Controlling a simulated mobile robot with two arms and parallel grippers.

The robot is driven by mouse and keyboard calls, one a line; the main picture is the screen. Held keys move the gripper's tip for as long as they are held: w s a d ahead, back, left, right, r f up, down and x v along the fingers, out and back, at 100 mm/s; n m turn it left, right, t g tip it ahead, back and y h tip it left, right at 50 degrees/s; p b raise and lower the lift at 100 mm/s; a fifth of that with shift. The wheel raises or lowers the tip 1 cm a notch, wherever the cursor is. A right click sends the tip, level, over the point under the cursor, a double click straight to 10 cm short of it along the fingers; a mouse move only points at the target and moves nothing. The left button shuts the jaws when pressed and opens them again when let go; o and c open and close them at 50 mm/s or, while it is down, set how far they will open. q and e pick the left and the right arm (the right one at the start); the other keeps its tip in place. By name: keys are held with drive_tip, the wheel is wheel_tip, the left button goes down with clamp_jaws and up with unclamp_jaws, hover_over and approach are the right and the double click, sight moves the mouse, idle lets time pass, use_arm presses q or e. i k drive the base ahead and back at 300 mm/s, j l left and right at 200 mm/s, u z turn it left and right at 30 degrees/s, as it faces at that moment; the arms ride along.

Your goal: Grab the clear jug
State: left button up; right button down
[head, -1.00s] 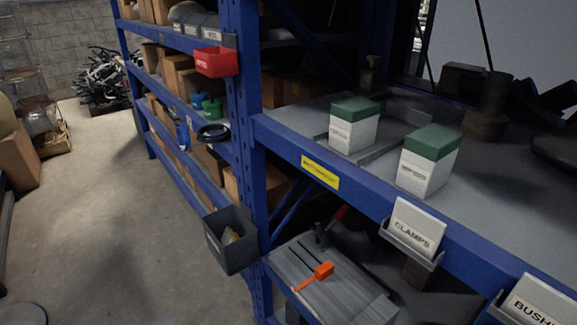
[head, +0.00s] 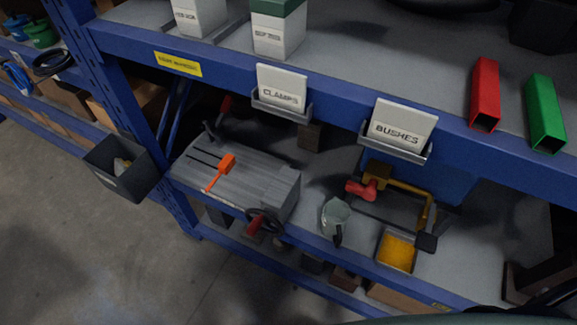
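The clear jug (head: 335,217) stands on the lower shelf, near its front edge, in the lower middle of the head view. It looks like a small see-through jug with a dark handle on its front side. A grey grooved block is to its left and a yellow-filled tray to its right. Neither of my grippers shows in the head view.
The grey block (head: 240,178) carries an orange tool (head: 221,172). The yellow-filled tray (head: 396,250) and a red-and-yellow tool (head: 395,187) lie right of the jug. The upper shelf's blue beam (head: 225,72), with the clamps (head: 282,88) and bushes (head: 400,125) holders, overhangs. A dark bin (head: 118,168) hangs left.

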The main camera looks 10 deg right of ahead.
sight(337, 213)
drive_tip(key=l+z, duration=0.2)
drive_tip(key=z, duration=0.55)
drive_tip(key=k, duration=0.05)
